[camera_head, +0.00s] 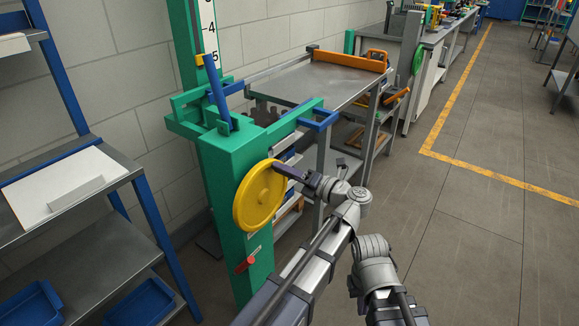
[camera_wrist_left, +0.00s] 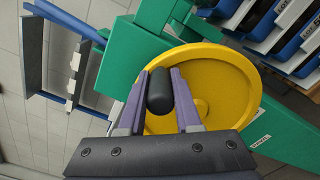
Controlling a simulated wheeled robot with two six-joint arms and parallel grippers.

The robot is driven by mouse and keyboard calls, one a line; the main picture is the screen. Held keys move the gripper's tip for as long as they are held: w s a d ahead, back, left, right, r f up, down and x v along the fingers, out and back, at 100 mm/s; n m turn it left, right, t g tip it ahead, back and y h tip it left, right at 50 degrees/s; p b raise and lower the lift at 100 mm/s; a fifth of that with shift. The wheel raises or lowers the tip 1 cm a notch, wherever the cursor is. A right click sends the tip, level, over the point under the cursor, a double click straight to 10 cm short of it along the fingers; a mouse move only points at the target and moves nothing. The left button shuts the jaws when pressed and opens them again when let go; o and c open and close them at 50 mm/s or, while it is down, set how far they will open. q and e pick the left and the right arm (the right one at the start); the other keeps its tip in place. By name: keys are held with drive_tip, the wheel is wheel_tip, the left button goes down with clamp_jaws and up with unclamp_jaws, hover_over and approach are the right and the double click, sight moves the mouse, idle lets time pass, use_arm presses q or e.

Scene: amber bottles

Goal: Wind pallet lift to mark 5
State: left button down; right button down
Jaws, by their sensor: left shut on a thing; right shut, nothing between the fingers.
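The green lift column (camera_head: 232,190) stands left of centre with a yellow handwheel (camera_head: 256,200) on its side. My left gripper (camera_head: 284,170) is at the wheel's upper rim. In the left wrist view its purple fingers (camera_wrist_left: 160,95) are shut on the black crank knob (camera_wrist_left: 160,84) of the yellow wheel (camera_wrist_left: 225,85).
A red lever (camera_head: 247,261) sits low on the column. Blue arms (camera_head: 322,122) reach from the lift towards a grey metal table (camera_head: 305,84). A shelf (camera_head: 85,232) stands close on the left. The floor (camera_head: 480,250) on the right is clear.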

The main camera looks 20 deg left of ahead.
use_arm(q)
drive_tip(key=s+n, duration=0.2)
drive_tip(key=a+n, duration=0.1)
drive_tip(key=shift+s+r, duration=0.35)
drive_tip(key=shift+s, duration=0.05)
drive_tip(key=shift+s+a+p, duration=0.2)
drive_tip(key=shift+s+p, duration=0.15)
drive_tip(key=shift+s, duration=0.15)
drive_tip(key=shift+r, duration=0.1)
drive_tip(key=c, duration=0.6)
unclamp_jaws()
wheel_tip(320, 180, up, 10)
drive_tip(key=p, duration=1)
hover_over(264, 169)
drive_tip(key=v, duration=0.4)
